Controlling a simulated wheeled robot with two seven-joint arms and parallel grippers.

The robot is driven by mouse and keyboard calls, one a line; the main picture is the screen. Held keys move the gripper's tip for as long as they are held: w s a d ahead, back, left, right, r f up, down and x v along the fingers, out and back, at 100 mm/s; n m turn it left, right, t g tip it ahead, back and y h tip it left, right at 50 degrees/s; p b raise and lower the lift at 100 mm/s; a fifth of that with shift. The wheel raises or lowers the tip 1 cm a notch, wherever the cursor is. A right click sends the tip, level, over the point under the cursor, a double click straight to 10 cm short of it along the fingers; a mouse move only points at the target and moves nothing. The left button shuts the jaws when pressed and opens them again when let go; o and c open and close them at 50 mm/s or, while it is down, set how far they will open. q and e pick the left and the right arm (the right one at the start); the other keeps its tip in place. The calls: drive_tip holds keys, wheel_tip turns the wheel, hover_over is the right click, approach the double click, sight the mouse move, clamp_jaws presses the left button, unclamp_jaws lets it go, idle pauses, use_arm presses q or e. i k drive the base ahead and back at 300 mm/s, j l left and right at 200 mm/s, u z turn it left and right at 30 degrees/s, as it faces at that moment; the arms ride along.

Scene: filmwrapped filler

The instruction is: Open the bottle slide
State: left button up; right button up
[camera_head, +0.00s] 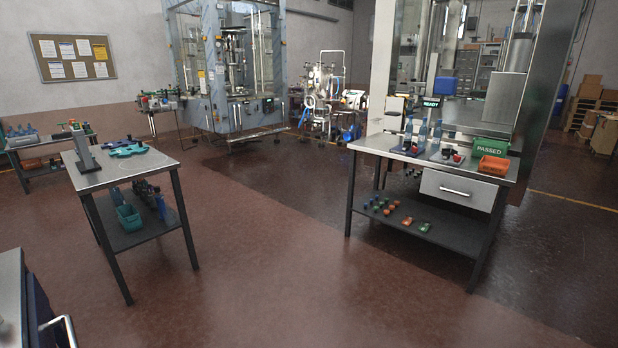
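I cannot make out for certain which part is the bottle slide. A steel workbench (372,141) stands at the right with blue bottles (421,131) and small red and dark parts on its top. A light grey drawer (459,188) with a bar handle hangs under this top and looks shut. A tall filling machine with blue-grey framing (209,77) stands at the back, and a large steel machine (510,90) rises behind the workbench. Neither of my grippers is in view.
A smaller table (110,178) stands at the left with teal parts on top and a teal bin (129,217) below. A cabinet (12,290) with a handle cuts into the lower left corner. A green PASSED bin (491,146) sits on the workbench. The red floor between the tables is clear.

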sight(394, 108)
drive_tip(key=i, duration=4)
drive_tip(key=i+j+z, duration=0.25)
drive_tip(key=i+z, duration=0.25)
drive_tip(key=i, duration=0.35)
drive_tip(key=i+j+z, duration=0.5)
drive_tip(key=i, duration=0.35)
drive_tip(key=i+j+z, duration=0.5)
drive_tip(key=i+j, duration=0.15)
drive_tip(key=j, duration=0.25)
drive_tip(key=i+j+z, duration=0.7)
drive_tip(key=j, duration=0.45)
drive_tip(key=i+l, duration=0.05)
drive_tip(key=i, duration=0.05)
